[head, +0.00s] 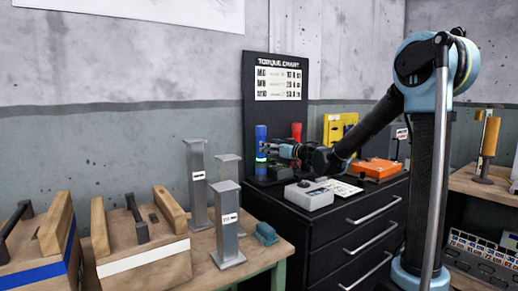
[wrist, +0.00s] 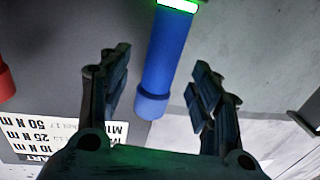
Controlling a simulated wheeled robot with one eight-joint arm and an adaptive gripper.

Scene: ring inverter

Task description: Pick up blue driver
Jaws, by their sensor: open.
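The blue driver (head: 261,136) stands upright on the black cabinet, in front of the dark torque chart board. A bright band circles it low down. In the wrist view, which is upside down, the blue handle (wrist: 168,60) runs between the two dark fingers, with a glowing green band at the top edge. My gripper (head: 268,148) is right at the driver in the head view, reaching in from the right. In the wrist view my gripper (wrist: 160,72) is open, with a clear gap on each side of the handle. The driver's lower end is hidden there.
A red driver (head: 297,131) stands just right of the blue one. The torque chart board (head: 277,62) rises behind. A grey box (head: 309,195) and an orange case (head: 376,168) sit on the cabinet (head: 335,225). Grey metal posts (head: 197,185) stand left on a wooden table.

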